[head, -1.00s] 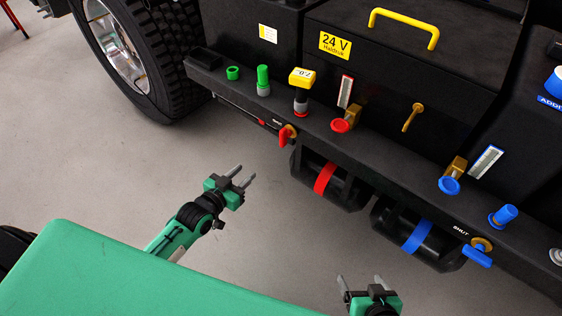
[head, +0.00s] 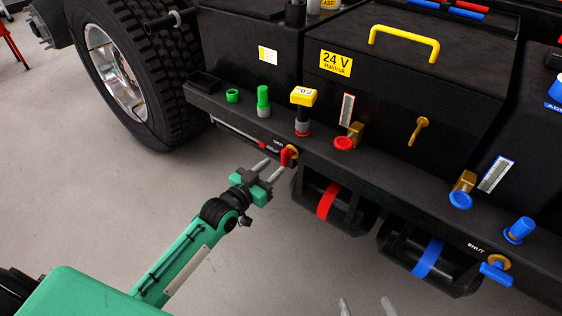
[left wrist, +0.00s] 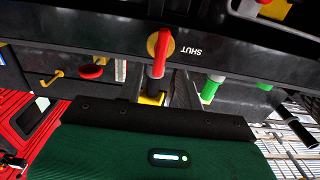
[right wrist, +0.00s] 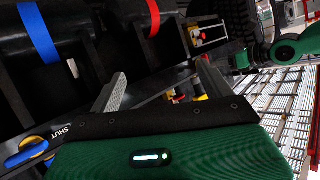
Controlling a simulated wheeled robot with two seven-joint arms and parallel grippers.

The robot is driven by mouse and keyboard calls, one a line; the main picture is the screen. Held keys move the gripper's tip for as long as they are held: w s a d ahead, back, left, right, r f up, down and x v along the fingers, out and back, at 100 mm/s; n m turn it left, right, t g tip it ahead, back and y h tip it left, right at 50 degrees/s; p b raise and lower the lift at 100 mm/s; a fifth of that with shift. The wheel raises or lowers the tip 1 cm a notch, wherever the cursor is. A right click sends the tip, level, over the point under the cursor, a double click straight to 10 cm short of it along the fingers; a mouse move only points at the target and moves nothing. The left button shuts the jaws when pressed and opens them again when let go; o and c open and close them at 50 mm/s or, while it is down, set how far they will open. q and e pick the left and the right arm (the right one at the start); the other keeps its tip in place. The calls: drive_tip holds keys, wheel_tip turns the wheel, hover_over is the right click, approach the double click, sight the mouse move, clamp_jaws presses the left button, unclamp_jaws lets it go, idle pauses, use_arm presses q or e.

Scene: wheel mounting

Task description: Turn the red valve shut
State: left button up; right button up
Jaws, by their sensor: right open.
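My right gripper (head: 367,306) is open and empty at the bottom edge of the head view, well away from the red valve.
A blue valve (head: 495,272) sits further right on the rail. Two black tanks with red (head: 327,200) and blue (head: 428,258) bands hang below. A yellow-topped plug (head: 303,97), green caps and a red knob (head: 345,143) stand above the rail. The floor in front is clear.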

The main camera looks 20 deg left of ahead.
sight(282, 159)
use_arm(q)
drive_tip(key=shift+b+x, duration=0.3)
drive_tip(key=shift+x, duration=2.15)
clamp_jaws()
